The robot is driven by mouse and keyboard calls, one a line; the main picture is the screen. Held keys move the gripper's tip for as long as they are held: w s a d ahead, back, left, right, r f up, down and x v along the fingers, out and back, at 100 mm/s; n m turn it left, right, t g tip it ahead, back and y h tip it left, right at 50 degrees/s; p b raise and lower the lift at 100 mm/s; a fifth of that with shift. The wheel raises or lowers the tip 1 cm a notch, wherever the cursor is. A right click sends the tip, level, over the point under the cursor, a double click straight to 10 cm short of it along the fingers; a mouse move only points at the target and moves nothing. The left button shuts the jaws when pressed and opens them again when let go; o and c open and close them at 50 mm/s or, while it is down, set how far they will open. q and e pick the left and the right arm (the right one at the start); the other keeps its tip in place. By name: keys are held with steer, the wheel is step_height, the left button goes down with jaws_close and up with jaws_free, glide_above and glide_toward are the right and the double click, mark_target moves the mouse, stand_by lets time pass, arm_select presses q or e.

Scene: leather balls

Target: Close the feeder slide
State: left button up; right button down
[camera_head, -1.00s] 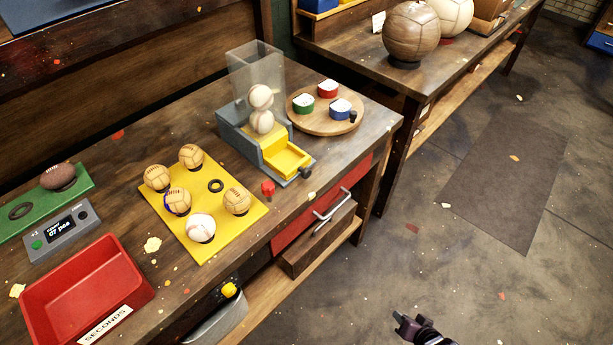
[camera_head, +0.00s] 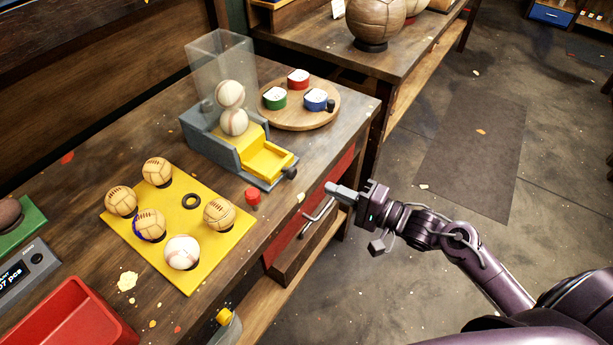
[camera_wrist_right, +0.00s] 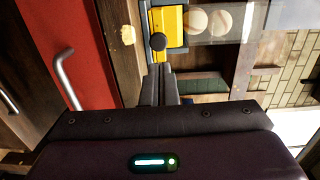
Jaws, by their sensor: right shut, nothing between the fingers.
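The feeder (camera_head: 205,145) stands on the workbench with a clear hopper (camera_head: 222,68) holding two pale balls (camera_head: 231,108). Its yellow slide (camera_head: 268,158) extends from the front, with a black knob (camera_head: 290,172) at its outer end. The slide's tray looks empty. My right gripper (camera_head: 330,187) is shut and empty, in front of the bench edge, to the right of and a little below the knob. In the right wrist view the shut fingers (camera_wrist_right: 160,75) point toward the knob (camera_wrist_right: 157,42); I cannot tell whether they touch it. My left gripper is not in view.
A red button (camera_head: 253,196) sits beside the feeder. A yellow plate (camera_head: 190,265) with several balls lies to the left. A round wooden board (camera_head: 292,122) with three coloured tins stands behind. A drawer handle (camera_head: 318,218) sticks out below my right gripper.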

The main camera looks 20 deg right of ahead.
mark_target(296, 171)
steer(key=x, duration=0.6)
steer(key=shift+w+a+p, duration=0.15)
steer(key=shift+w+p, duration=0.05)
steer(key=shift+p, duration=0.1)
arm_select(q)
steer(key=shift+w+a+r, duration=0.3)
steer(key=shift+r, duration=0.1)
arm_select(e)
steer(key=shift+w+a, duration=0.45)
steer(key=x, duration=0.3)
steer(key=shift+w+a, duration=0.1)
steer(key=shift+w, duration=0.35)
steer(key=shift+w+a, duration=0.25)
steer(key=shift+s, duration=0.15)
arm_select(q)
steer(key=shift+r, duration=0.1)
